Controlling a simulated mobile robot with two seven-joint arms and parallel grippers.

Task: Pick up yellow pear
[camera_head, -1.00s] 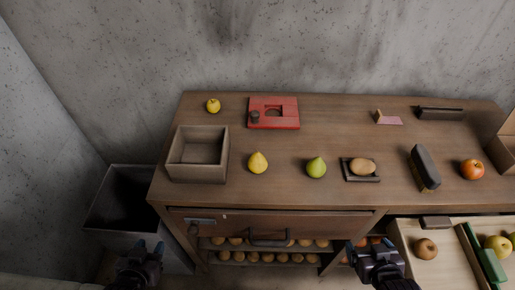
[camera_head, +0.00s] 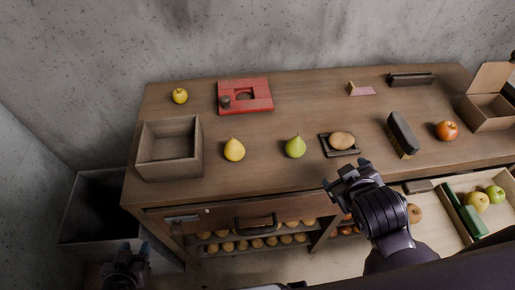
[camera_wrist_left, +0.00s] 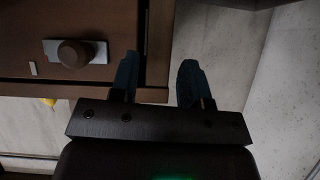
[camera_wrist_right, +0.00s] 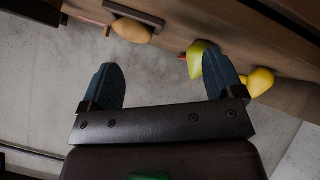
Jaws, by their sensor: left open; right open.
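The yellow pear (camera_head: 234,150) stands on the wooden bench top, between the open wooden box and the green pear (camera_head: 295,146). A yellow pear (camera_wrist_right: 260,82) also shows in the right wrist view, beyond one fingertip and beside the green pear (camera_wrist_right: 198,60). My right gripper (camera_head: 343,177) is open and empty at the bench's front edge, right of the yellow pear and below the potato tray. My left gripper (camera_head: 127,255) is open, low at the left, in front of the bench. The left wrist view shows its open fingers (camera_wrist_left: 158,80) near a drawer front with a round knob.
The wooden box (camera_head: 170,172) stands left of the pear. A red board (camera_head: 258,98) and a small yellow fruit (camera_head: 180,96) lie behind. A potato (camera_head: 341,140) sits on a dark tray. An open drawer (camera_head: 461,220) juts out at right. A dark bin (camera_head: 88,215) stands left.

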